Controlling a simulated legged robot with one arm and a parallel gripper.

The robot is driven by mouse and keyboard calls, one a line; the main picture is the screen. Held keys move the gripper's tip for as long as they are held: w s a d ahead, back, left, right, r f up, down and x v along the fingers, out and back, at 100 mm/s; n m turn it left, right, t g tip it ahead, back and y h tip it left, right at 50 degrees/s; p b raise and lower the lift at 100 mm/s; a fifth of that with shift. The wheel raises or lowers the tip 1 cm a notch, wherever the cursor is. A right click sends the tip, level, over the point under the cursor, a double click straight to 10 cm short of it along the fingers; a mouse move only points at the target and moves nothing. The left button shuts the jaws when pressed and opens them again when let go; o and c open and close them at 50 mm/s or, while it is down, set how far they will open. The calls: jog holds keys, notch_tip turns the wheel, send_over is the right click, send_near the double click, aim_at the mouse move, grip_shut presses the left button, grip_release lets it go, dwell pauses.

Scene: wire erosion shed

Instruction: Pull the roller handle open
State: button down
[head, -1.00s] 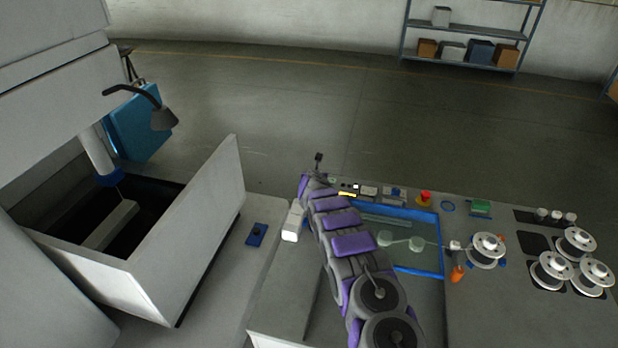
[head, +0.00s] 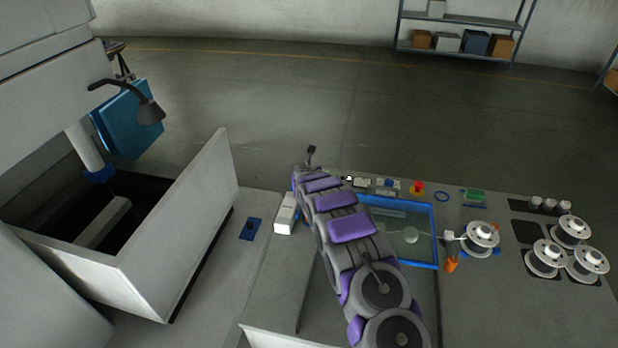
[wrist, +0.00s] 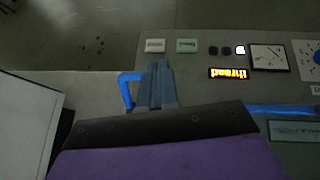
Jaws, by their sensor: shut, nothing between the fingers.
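My gripper (wrist: 157,85) shows in the wrist view as two grey-blue fingers held together, with nothing seen between them. A blue bar bent like a handle (wrist: 126,92) is directly left of the fingers. It appears close to them; I cannot tell whether they touch. I cannot tell for sure that this bar is the roller handle. In the head view my arm reaches over the bench and hides its own fingertips and the bent bar. A blue-framed glass panel (head: 437,222) lies right of my arm, its left part hidden; a pale round roller (head: 404,235) shows through it.
A lit orange display (wrist: 230,73) and a dial (wrist: 268,57) are beyond the fingers. Spools (head: 481,238) and a red button (head: 417,188) are on the bench to the right. An open machine tank (head: 185,235) stands left.

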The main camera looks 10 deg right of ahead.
jog(key=b+v, duration=0.4)
jog(key=v, duration=0.9)
jog(key=shift+s+r, duration=0.25)
jog(key=shift+s, duration=0.1)
